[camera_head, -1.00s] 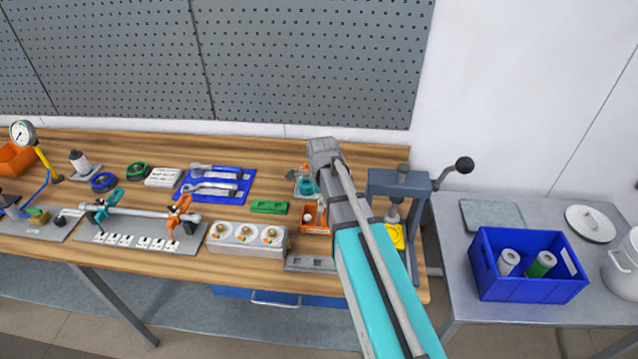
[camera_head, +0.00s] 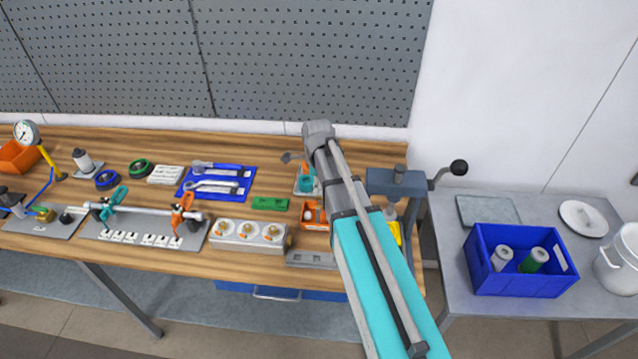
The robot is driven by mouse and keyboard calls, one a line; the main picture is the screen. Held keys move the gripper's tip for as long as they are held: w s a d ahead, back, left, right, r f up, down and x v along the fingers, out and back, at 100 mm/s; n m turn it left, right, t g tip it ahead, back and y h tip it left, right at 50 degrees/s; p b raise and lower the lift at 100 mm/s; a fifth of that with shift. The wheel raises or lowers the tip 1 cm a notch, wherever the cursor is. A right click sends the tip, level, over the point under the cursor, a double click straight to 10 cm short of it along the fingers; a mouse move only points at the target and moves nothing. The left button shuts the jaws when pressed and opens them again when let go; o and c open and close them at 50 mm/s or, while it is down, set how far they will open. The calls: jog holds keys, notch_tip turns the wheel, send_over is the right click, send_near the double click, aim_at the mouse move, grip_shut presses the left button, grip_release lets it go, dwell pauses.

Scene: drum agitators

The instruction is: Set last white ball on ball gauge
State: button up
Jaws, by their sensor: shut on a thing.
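My arm reaches over the bench from the lower right. The small dark tip of my gripper (camera_head: 289,157) shows just left of the wrist, above the back of the bench. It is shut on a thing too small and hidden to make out. A small white round thing, perhaps a ball, lies in an orange tray (camera_head: 308,224) beside my arm. A grey block with three white round faces (camera_head: 248,234) stands left of the tray. A low grey slotted block (camera_head: 308,260) lies at the front edge. I cannot tell which is the ball gauge.
A press (camera_head: 397,182) with a lever stands right of my arm, close to it. A teal item (camera_head: 306,182) is partly behind the arm. A green block (camera_head: 270,203) and a blue tool tray (camera_head: 216,184) lie left. A blue crate (camera_head: 515,278) sits on the side table.

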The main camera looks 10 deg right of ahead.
aim_at(317, 197)
jog(key=shift+f+b, duration=3.1)
jog(key=shift+f, duration=0.05)
jog(key=shift+w, duration=0.1)
jog(key=shift+f, duration=0.15)
jog(key=shift+s, duration=0.25)
jog(key=o, duration=1.2)
jog(key=shift+w+f, duration=0.15)
jog(key=shift+w, duration=0.05)
jog(key=shift+o, duration=0.2)
jog(key=shift+w+r, duration=0.15)
jog(key=shift+r, duration=0.05)
